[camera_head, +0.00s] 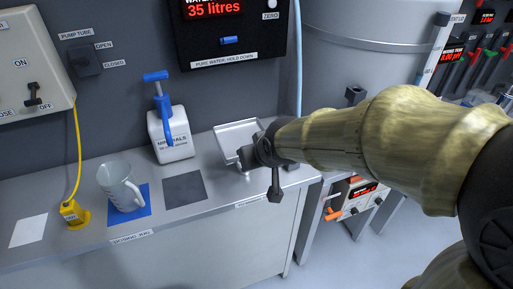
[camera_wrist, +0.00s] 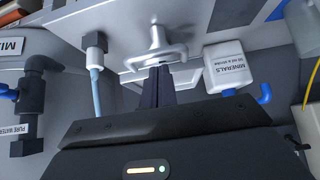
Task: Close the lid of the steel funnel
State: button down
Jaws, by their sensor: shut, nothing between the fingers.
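The steel funnel (camera_head: 228,131) stands at the right end of the steel counter. In the head view it shows as a bright square steel piece, partly hidden by my gripper; I cannot tell how far its lid is open. In the wrist view a shiny steel piece with a rounded bar and a stem (camera_wrist: 156,46) lies just beyond my fingertips. My gripper (camera_head: 244,157) is at the funnel's front right. Its dark fingers (camera_wrist: 163,72) are shut and empty, and their tips overlap the bar in the picture; I cannot tell whether they touch it.
A white minerals container (camera_head: 171,137) with a blue pump stands left of the funnel. A clear jug (camera_head: 119,187) stands on a blue mat farther left. A dark grey square (camera_head: 184,189) on the counter is bare. A big steel tank (camera_head: 350,40) stands behind my arm.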

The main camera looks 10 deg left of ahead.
jog(key=s+d, duration=0.4)
jog(key=s, duration=0.5)
jog(key=shift+d+r+b, duration=0.25)
jog(key=shift+r+b, duration=0.05)
jog(key=shift+b, duration=0.15)
jog(key=d+f+m+g+h+p, duration=0.1)
jog(key=d+m+g+h+p, duration=0.2)
jog(key=d+p, duration=0.7)
jog(key=d+m+g, duration=0.1)
jog(key=d+m, duration=0.1)
jog(key=d, duration=0.3)
jog(key=shift+s+d+f+h, duration=0.25)
jog(key=shift+s+f+h, duration=0.05)
jog(key=shift+s+f, duration=0.1)
